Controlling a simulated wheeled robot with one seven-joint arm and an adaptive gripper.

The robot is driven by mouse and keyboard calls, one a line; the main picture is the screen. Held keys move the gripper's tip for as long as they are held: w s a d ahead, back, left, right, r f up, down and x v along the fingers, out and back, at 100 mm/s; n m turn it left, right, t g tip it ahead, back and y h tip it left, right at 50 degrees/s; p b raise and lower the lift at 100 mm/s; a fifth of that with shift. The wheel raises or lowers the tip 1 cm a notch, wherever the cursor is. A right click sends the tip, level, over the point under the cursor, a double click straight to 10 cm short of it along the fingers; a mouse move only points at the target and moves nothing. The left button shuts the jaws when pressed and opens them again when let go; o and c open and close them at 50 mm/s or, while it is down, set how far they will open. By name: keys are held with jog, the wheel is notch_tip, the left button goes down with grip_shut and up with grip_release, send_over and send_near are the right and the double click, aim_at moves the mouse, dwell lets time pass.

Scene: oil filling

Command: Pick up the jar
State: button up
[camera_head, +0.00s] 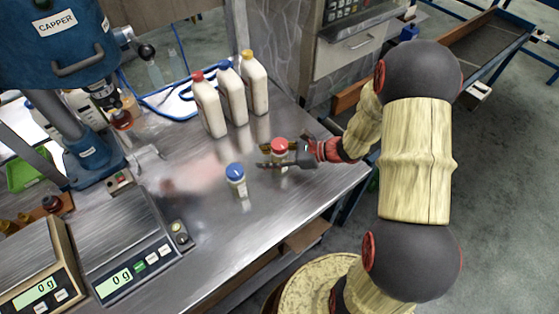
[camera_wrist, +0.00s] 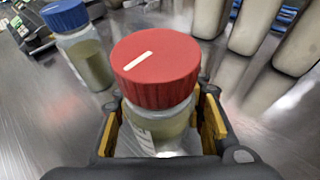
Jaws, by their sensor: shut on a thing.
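A jar with a red lid (camera_wrist: 157,68) stands between the fingers of my gripper (camera_wrist: 165,130) in the wrist view, with a white stripe on its lid. In the head view the same red-lidded jar (camera_head: 280,146) is on the metal table, and my gripper (camera_head: 282,158) is shut on it from the right. The jar looks upright, and its lower part is hidden by the fingers. A second jar with a blue lid (camera_head: 236,180) stands to the left, apart from my gripper. It also shows at the upper left of the wrist view (camera_wrist: 84,50).
Several white bottles (camera_head: 230,95) stand behind the jars. Two scales (camera_head: 130,262) reading 0 g sit at the lower left, by a blue capper machine (camera_head: 70,45). The metal table (camera_head: 215,240) is clear in front of the blue-lidded jar.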

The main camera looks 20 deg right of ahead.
jog(key=c, duration=0.6)
jog(key=shift+c, duration=0.8)
